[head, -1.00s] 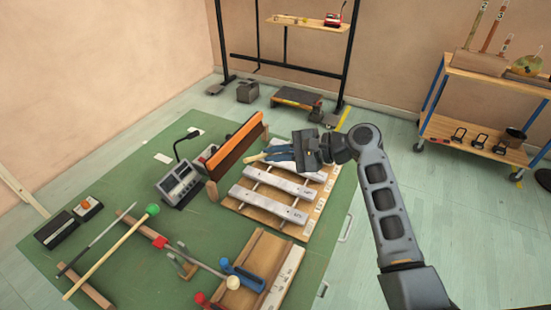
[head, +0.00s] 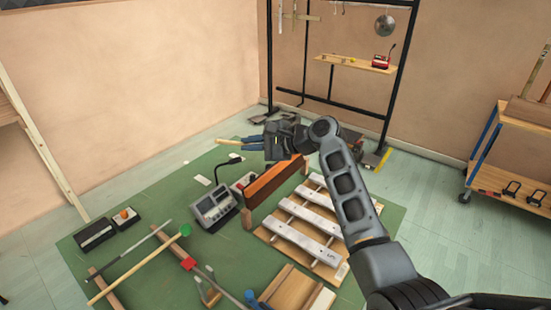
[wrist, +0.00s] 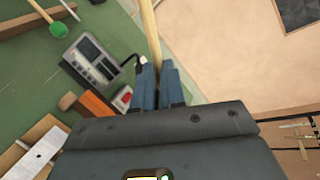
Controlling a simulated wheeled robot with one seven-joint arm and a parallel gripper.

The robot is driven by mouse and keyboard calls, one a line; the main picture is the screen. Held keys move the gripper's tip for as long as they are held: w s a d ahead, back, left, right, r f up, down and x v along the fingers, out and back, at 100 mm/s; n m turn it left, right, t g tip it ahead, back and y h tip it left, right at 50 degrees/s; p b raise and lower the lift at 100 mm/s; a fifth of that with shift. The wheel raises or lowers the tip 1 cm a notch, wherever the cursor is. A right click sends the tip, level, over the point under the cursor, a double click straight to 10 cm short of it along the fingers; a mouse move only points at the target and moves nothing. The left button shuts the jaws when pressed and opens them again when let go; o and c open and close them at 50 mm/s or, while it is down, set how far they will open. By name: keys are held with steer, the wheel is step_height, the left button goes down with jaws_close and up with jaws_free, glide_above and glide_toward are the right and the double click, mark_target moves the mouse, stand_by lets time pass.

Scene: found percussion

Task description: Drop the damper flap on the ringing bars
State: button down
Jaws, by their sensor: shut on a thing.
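The damper flap (head: 275,184) is an orange-brown board standing raised on edge along the left side of the bars. Its end also shows in the wrist view (wrist: 97,103). The ringing bars (head: 312,220) are several pale metal bars on a wooden frame, uncovered; part of one shows in the wrist view (wrist: 38,152). My gripper (head: 254,145) is beyond the far end of the flap, apart from it. Its blue fingers (wrist: 158,85) are shut on a pale wooden stick (wrist: 149,35), which points away from the wrist. The stick's held end is hidden between the fingers.
A grey meter box (head: 213,207) with a bent lamp stands left of the flap. A green-headed mallet (head: 140,265) lies on supports at the front left. A black rack (head: 395,90) and a wooden trolley (head: 510,175) stand behind.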

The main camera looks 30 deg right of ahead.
steer(key=shift+w+a+f, duration=0.1)
steer(key=shift+w+a, duration=0.05)
steer(key=shift+w, duration=0.35)
steer(key=shift+w+a, duration=0.15)
steer(key=shift+w, duration=0.3)
step_height(320, 180, down, 4)
steer(key=shift+s+r+b, duration=0.1)
steer(key=shift+b, duration=0.95)
steer(key=shift+s, duration=0.15)
steer(key=shift+s+d+p, duration=0.2)
steer(key=shift+s+p, duration=0.15)
steer(key=shift+p, duration=0.2)
step_height(320, 180, up, 7)
steer(key=s+p, duration=0.1)
steer(key=p, duration=0.2)
steer(key=shift+s+d, duration=0.3)
